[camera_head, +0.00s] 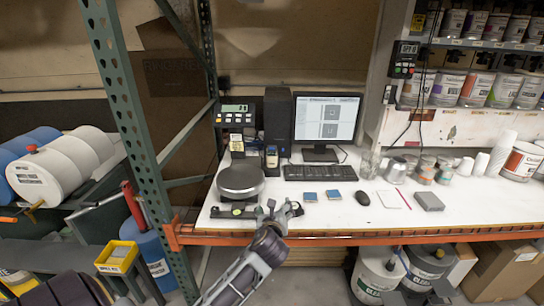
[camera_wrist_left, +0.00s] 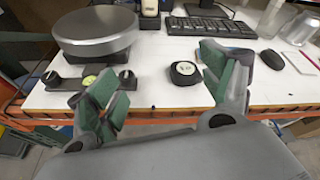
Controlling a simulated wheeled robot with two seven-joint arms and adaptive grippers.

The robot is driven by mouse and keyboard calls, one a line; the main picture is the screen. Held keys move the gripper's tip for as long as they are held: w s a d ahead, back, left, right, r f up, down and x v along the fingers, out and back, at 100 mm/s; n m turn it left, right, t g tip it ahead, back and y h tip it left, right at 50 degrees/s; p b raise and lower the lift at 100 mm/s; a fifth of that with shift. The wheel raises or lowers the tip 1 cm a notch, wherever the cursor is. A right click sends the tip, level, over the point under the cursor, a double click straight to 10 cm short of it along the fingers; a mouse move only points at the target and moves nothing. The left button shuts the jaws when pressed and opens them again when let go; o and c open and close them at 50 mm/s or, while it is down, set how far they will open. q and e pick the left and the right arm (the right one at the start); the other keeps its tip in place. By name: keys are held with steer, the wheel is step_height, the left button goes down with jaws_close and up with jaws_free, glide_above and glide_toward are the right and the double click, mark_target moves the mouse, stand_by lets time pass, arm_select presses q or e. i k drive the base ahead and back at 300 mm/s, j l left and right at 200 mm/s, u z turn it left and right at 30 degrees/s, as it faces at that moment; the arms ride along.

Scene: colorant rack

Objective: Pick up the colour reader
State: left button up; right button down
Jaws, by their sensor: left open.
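A small black device with a round pale face, which looks like the colour reader (camera_wrist_left: 185,72), lies on the white worktop near its front edge in the left wrist view. In the head view my left gripper hides most or all of it. My left gripper (camera_head: 279,209) is open and empty at the front edge of the worktop. In the left wrist view its fingers (camera_wrist_left: 165,80) are spread wide, and the device lies beyond and between them, apart from both, nearer the right finger.
A round-topped scale (camera_head: 240,178) and a black bar with knobs (camera_wrist_left: 95,78) stand to the left. A keyboard (camera_head: 321,173), blue squares (camera_head: 333,194) and a mouse (camera_head: 362,198) lie behind and right. A green rack post (camera_head: 130,110) rises at left.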

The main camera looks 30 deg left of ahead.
mark_target(271, 158)
steer(key=i+j, duration=1)
steer(key=i, duration=0.1)
